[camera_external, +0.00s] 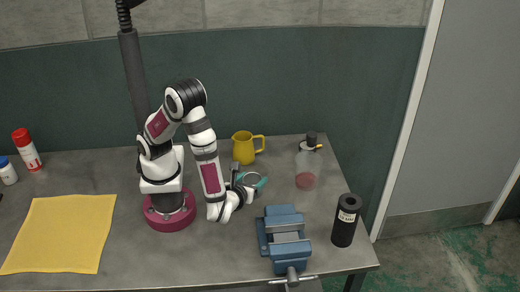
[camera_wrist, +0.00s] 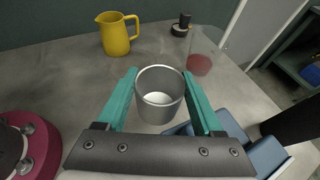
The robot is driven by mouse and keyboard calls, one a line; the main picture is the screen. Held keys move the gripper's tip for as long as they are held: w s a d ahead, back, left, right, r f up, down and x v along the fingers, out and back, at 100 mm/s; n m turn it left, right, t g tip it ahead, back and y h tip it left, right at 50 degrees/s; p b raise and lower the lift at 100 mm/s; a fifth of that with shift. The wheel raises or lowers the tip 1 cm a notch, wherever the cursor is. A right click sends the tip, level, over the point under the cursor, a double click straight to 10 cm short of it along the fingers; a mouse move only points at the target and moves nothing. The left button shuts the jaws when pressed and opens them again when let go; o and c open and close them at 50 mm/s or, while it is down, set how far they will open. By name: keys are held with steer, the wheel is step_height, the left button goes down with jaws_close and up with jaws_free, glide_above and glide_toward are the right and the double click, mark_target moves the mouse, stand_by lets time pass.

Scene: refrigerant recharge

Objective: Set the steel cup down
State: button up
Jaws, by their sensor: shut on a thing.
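The cup looks upright in the wrist view. In the outside view my gripper (camera_external: 253,183) is low over the grey table (camera_external: 130,262), right of my base. The cup is small and partly hidden there. I cannot tell whether its bottom touches the table.
A yellow jug (camera_external: 243,149) stands behind the cup. A clear bottle with red liquid (camera_external: 307,170) stands to the right. A blue vise (camera_external: 284,245) is in front and a black cylinder (camera_external: 346,222) is at front right. A yellow cloth (camera_external: 60,235) lies at left.

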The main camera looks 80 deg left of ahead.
steer(key=shift+w+a+f, duration=0.6)
steer(key=shift+a+f, duration=0.9)
steer(key=shift+f, duration=0.15)
steer(key=shift+w+a+f, duration=0.6)
steer(key=shift+a+f, duration=0.9)
steer(key=shift+f, duration=0.15)
steer(key=shift+w+a+f, duration=0.6)
steer(key=shift+a+f, duration=0.9)
steer(key=shift+f, duration=0.15)
steer(key=o, duration=1.4)
steer(key=shift+f, duration=0.1)
steer(key=shift+c, duration=0.2)
